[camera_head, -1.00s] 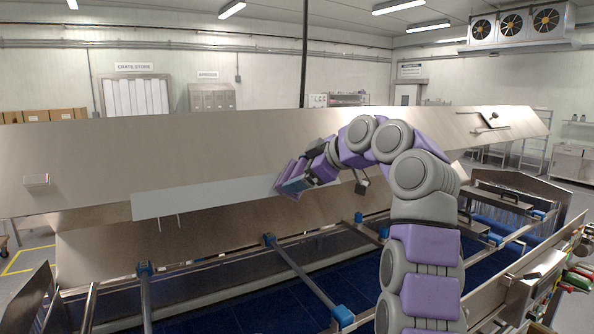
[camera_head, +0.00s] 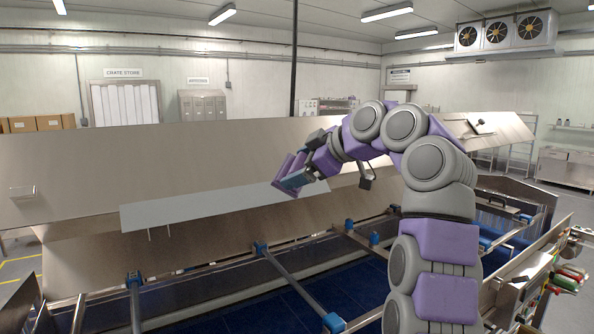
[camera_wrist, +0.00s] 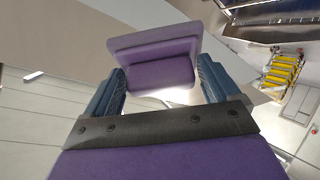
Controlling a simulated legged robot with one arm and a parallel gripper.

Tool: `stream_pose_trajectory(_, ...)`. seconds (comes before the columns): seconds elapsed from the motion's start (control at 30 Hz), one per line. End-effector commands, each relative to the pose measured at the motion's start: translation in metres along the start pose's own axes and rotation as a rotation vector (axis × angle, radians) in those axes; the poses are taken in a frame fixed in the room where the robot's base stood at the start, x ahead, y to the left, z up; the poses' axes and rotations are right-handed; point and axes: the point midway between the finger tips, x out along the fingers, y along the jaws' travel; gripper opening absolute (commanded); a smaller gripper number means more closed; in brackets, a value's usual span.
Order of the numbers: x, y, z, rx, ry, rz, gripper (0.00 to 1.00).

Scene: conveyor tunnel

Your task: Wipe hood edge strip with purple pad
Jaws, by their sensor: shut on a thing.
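The purple pad (camera_wrist: 155,62) is held between the two blue fingers of my gripper (camera_wrist: 160,88) in the wrist view. In the head view my gripper (camera_head: 293,182) is shut on the pad (camera_head: 283,172), near the right part of the light grey edge strip (camera_head: 200,208). The strip runs along the lower edge of the big steel hood (camera_head: 110,165). In the wrist view a pale band, which looks like the strip (camera_wrist: 228,72), passes behind the pad. I cannot tell whether the pad touches it.
Below the hood lies a blue conveyor belt (camera_head: 240,312) crossed by steel bars with blue clamps (camera_head: 333,322). A side rail with coloured handles (camera_head: 568,280) stands at the right. A dark vertical pole (camera_head: 295,60) rises behind the hood. Thin pins hang below the strip.

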Motion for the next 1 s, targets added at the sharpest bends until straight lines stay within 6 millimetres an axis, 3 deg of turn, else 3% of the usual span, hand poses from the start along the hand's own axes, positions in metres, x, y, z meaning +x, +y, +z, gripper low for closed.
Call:
stream_pose_trajectory(0.27, -0.001, 0.0, 0.0, 0.0, 0.0, 0.0, 0.53)
stream_pose_trajectory(0.7, -0.027, 0.0, -0.011, 0.001, 0.0, 0.0, 0.53)
stream_pose_trajectory(1.0, -0.027, 0.0, -0.011, 0.0, 0.0, 0.0, 0.53)
